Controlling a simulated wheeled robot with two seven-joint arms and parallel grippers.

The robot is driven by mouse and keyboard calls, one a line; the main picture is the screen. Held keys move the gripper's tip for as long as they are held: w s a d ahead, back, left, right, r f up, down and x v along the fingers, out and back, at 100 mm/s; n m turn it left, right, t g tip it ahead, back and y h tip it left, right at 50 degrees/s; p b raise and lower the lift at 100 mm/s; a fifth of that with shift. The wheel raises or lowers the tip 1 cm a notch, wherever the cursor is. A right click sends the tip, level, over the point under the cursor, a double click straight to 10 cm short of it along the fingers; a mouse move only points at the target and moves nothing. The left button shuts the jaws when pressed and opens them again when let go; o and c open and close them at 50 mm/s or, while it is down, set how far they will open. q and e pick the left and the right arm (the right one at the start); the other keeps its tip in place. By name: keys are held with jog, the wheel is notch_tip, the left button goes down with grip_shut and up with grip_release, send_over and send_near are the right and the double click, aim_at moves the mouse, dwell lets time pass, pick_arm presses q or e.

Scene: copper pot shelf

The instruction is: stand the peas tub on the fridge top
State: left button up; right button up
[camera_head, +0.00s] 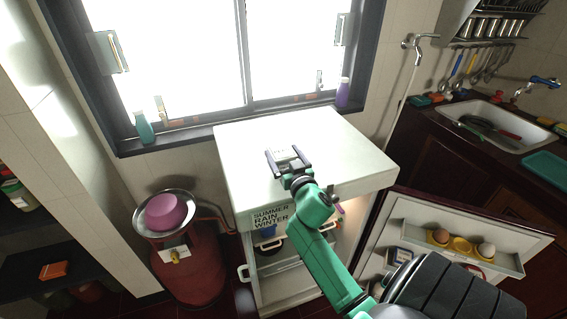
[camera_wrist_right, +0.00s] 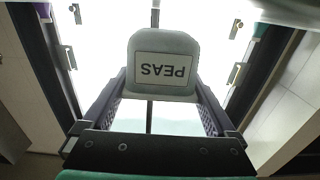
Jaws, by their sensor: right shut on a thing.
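My right gripper (camera_head: 288,157) is over the white fridge top (camera_head: 330,140), left of its middle. It is shut on the small pale peas tub (camera_head: 287,153). In the right wrist view the tub (camera_wrist_right: 162,45) sits between the two dark fingers, its PEAS label upside down. That view appears inverted, as the sill bottles show at its top, so the tub looks about upright. I cannot tell whether the tub's base touches the fridge top. My left gripper is not in view.
The fridge top around the tub is bare. The fridge door (camera_head: 460,235) hangs open at the right, with eggs in its rack. A window sill with a teal bottle (camera_head: 144,128) and a purple bottle (camera_head: 342,93) is behind. A red gas cylinder (camera_head: 192,272) stands left, a pink-purple bowl on it.

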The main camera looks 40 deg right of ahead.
jog(key=shift+s+f, duration=0.15)
jog(key=shift+f, duration=0.8)
jog(key=shift+w+f, duration=0.1)
jog(key=shift+w, duration=0.1)
jog(key=o, duration=1.3)
jog(key=shift+s, duration=0.15)
jog(key=b+v, duration=0.2)
jog(key=v, duration=1)
